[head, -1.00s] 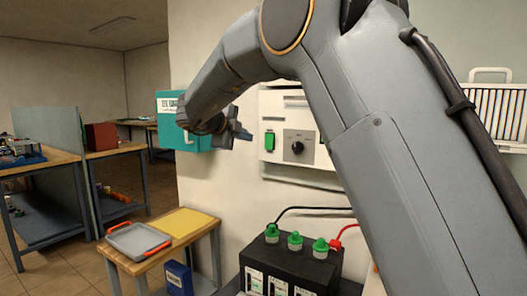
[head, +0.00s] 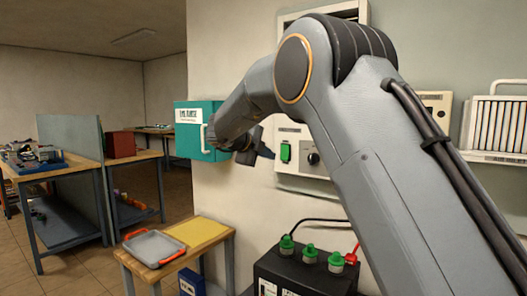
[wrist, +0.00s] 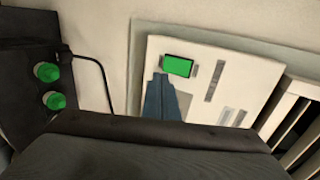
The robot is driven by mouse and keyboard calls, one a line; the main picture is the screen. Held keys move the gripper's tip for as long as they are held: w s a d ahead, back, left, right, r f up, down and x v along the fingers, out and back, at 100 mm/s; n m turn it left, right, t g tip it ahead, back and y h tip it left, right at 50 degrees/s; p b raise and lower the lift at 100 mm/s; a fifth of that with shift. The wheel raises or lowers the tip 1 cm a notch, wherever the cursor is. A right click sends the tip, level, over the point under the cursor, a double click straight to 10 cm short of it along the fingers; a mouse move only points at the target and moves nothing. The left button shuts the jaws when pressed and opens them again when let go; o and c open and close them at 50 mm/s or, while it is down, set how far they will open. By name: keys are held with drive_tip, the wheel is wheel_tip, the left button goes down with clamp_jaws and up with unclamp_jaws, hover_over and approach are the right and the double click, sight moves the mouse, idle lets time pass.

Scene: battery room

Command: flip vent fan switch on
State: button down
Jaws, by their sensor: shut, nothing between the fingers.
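A green rocker switch (head: 286,152) sits on a white wall panel (head: 300,182), beside a black knob (head: 312,159). I cannot read a label on it. In the wrist view the switch (wrist: 178,66) is lit bright green and lies just beyond my fingertips. My gripper (head: 268,152) is shut and empty, just left of the switch in the head view. In the wrist view my gripper's blue-grey fingers (wrist: 161,78) point at the panel, near the switch's lower left edge. I cannot tell whether they touch. My arm hides the panel's right part in the head view.
A teal box (head: 188,145) with a handle is on the wall close to my gripper. A black battery (head: 290,270) with green caps and cables stands below the panel. A small table (head: 140,268) holds a grey tray (head: 153,247). A white slatted unit (head: 497,125) hangs at right.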

sight(284, 159)
drive_tip(key=x, duration=0.2)
drive_tip(key=p+x, duration=0.1)
drive_tip(key=x, duration=0.2)
drive_tip(key=r+x, duration=0.1)
drive_tip(key=x, duration=0.1)
drive_tip(key=shift+w+d, duration=0.25)
drive_tip(key=shift+w, duration=0.15)
